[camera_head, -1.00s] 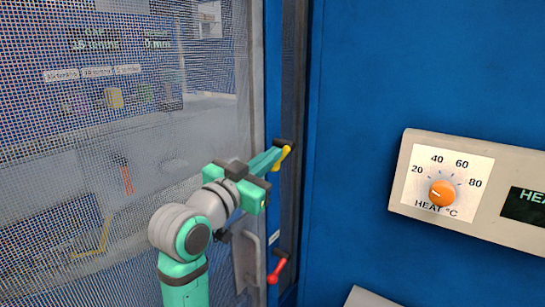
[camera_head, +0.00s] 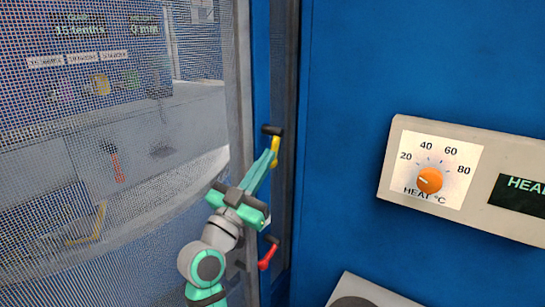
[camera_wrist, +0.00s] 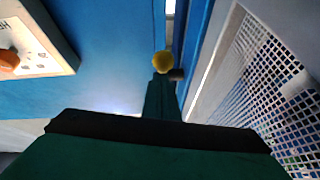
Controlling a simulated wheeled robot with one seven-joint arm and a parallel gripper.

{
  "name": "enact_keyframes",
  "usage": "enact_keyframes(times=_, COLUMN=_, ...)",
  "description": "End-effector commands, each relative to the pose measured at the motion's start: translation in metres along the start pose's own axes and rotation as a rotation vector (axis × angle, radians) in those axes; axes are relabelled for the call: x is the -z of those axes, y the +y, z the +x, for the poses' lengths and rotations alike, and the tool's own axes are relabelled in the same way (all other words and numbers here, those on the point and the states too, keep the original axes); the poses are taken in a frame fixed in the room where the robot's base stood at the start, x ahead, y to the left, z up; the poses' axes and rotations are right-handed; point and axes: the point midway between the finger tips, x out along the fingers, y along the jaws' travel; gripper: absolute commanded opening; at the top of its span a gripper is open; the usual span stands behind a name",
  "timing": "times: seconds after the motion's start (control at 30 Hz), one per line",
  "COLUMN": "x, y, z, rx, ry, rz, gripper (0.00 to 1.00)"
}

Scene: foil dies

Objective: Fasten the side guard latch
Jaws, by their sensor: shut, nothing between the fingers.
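The side guard is a mesh door with a grey frame (camera_head: 238,100) at the left of the head view. A yellow latch lever (camera_head: 275,148) with a black pivot sits on the blue post beside the frame. A red lever (camera_head: 268,256) sits lower on the same post. My gripper (camera_head: 268,160) is shut, with its fingertips at the yellow lever and partly in front of it. In the wrist view the round yellow knob (camera_wrist: 163,62) shows just beyond the fingertips (camera_wrist: 162,78). I cannot tell whether they touch. The lever's lower part is partly hidden by the fingers.
A heat control panel (camera_head: 480,180) with an orange dial (camera_head: 430,180) stands out from the blue wall at the right. A grey box (camera_head: 365,292) juts in at the bottom. The blue wall between post and panel is bare.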

Motion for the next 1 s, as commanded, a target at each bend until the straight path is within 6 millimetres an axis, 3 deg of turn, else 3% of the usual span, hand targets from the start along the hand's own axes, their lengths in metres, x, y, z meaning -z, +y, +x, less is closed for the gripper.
enact_keyframes(times=0.4, x=-0.021, y=0.003, z=0.006, rx=0.001, ry=-0.002, rz=0.0, gripper=0.0)
enact_keyframes(times=1.0, x=-0.026, y=0.006, z=0.01, rx=-0.001, ry=-0.001, rz=0.0, gripper=0.0)
